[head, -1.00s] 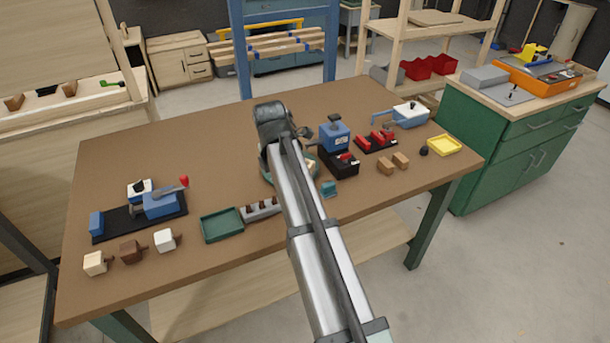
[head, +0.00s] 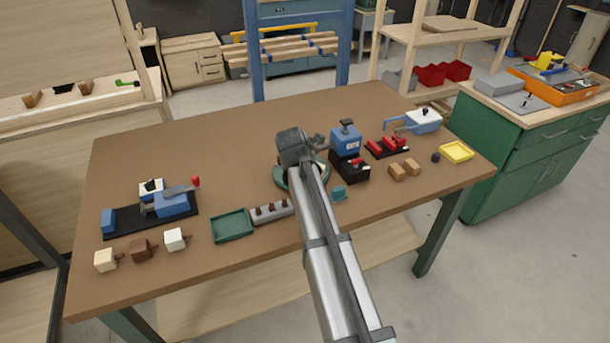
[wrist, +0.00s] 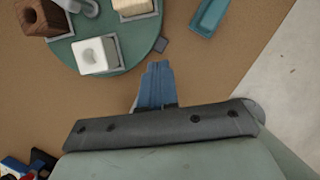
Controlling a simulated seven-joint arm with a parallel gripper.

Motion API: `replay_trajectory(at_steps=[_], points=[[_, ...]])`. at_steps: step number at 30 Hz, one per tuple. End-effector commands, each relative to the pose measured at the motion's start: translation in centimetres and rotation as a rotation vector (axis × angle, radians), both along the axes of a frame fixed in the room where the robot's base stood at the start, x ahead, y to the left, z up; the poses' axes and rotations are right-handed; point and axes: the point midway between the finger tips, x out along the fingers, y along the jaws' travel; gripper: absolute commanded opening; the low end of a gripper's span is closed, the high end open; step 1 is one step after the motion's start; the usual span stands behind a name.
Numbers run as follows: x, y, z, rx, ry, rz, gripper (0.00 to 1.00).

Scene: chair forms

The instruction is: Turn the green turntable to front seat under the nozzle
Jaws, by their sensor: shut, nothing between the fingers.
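The green turntable (head: 279,181) is on the table, largely hidden by my arm in the head view. In the wrist view its green disc (wrist: 62,52) carries square grey-edged seats with a dark brown block (wrist: 40,17), a white block (wrist: 97,55) and a cream block (wrist: 132,7), each in a seat.
A grey holder with brown pegs (head: 270,212) and a green tray (head: 232,226) are to the left. The table's back is clear.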

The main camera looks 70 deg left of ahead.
Motion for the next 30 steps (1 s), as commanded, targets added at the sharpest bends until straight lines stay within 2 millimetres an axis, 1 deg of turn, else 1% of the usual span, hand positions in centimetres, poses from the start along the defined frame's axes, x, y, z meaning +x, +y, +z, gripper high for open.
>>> replay_trajectory(at_steps=[1,3,5,6,10,15,30], points=[[0.3,0.3,-1.0,-0.001,0.0,0.0,0.0],[0.6,0.6,-2.1,-0.002,0.001,0.0,0.0],[0.9,0.8,-3.0,-0.001,0.0,0.0,0.0],[1.3,1.2,-3.1,0.0,0.0,-0.001,0.0],[2.8,2.3,-2.9,0.001,-0.001,-0.001,0.0],[3.7,3.0,-2.9,0.001,0.001,-0.001,0.0],[4.1,3.2,-2.9,0.001,0.001,-0.001,0.0]])
